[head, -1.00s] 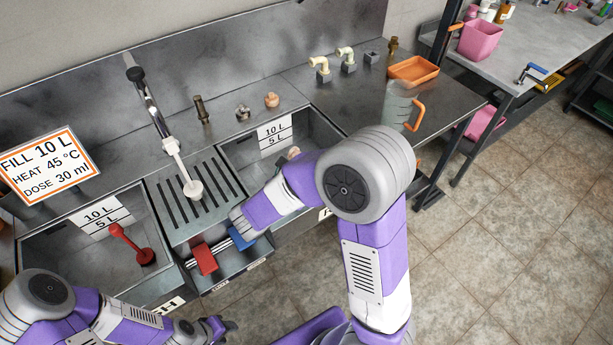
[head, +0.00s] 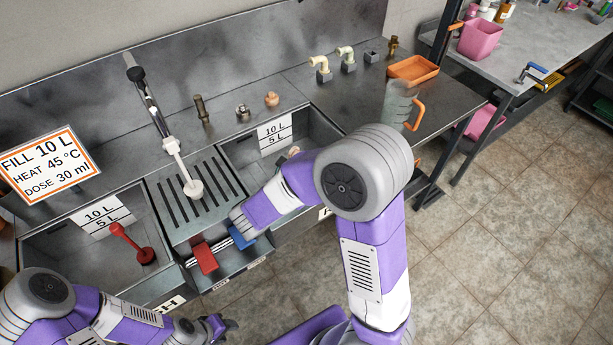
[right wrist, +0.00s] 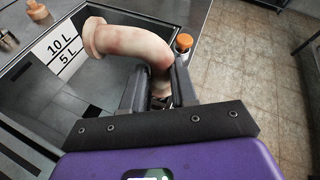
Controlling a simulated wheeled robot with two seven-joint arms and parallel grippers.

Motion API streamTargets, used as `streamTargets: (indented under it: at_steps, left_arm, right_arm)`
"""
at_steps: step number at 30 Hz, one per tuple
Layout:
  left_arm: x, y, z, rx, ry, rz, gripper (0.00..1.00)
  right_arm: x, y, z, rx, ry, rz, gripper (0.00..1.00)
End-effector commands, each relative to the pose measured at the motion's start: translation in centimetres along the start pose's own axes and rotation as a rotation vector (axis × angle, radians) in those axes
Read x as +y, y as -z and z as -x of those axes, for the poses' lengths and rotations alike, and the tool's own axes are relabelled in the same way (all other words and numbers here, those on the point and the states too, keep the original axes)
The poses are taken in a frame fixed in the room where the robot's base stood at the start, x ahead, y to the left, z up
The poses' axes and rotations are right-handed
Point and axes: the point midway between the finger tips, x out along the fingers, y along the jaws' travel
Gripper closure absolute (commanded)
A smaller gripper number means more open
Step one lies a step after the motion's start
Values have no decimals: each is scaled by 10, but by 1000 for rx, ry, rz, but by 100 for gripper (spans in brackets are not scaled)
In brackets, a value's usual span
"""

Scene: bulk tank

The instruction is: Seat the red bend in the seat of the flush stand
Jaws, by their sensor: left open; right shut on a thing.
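A pale pipe bend with reddish patches (right wrist: 135,42) is held in my right gripper (right wrist: 160,85), which is shut on its lower end in the right wrist view. Its flared end points left, over the right basin. In the head view only a small part of the bend (head: 294,151) shows past my right arm, and that gripper is hidden. Grey seat blocks stand on the back counter: two carry cream bends (head: 320,66) (head: 346,54), and a grey block (head: 371,57) to their right looks empty. My left gripper (head: 226,326) is open and empty at the lower left.
An orange tray (head: 413,68) and a clear jug (head: 398,103) with an orange handle stand right of the blocks. The right basin (head: 245,152) lies below. A copper-coloured fitting (head: 272,98) sits behind it.

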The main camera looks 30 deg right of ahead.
Motion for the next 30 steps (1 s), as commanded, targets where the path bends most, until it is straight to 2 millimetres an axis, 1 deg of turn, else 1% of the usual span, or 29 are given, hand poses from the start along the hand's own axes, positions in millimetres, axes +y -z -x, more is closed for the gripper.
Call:
streamTargets:
  at_steps: [8,18,30]
  left_arm:
    - [1,0,3,0,0,0,57]
    - [1,0,2,0,0,0,57]
    - [-2,0,-4,0,0,0,57]
  right_arm:
    - [0,-1,0,-1,0,-1,100]
    - [0,0,0,-1,0,-1,100]
    - [2,9,-4,-1,0,0,100]
